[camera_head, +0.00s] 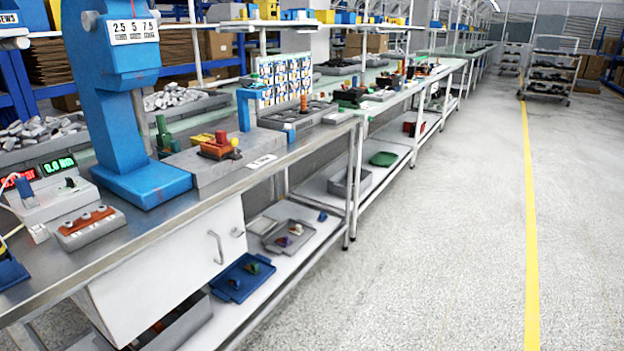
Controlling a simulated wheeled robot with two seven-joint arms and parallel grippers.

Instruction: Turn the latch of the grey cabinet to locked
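The pale grey, nearly white cabinet (160,278) hangs under the steel workbench at the lower left. Its front shows a curved metal handle (216,247). A small round metal latch (237,232) sits just right of the handle, near the cabinet's right edge. The latch is too small to tell which way it is turned. The cabinet door looks shut. Neither of my grippers is in view.
The workbench top (130,240) holds a blue press (118,90), a meter box and a grey fixture block. The lower shelf (300,245) beside the cabinet holds a blue tray (240,280) and a grey tray. The floor (430,260) to the right is clear.

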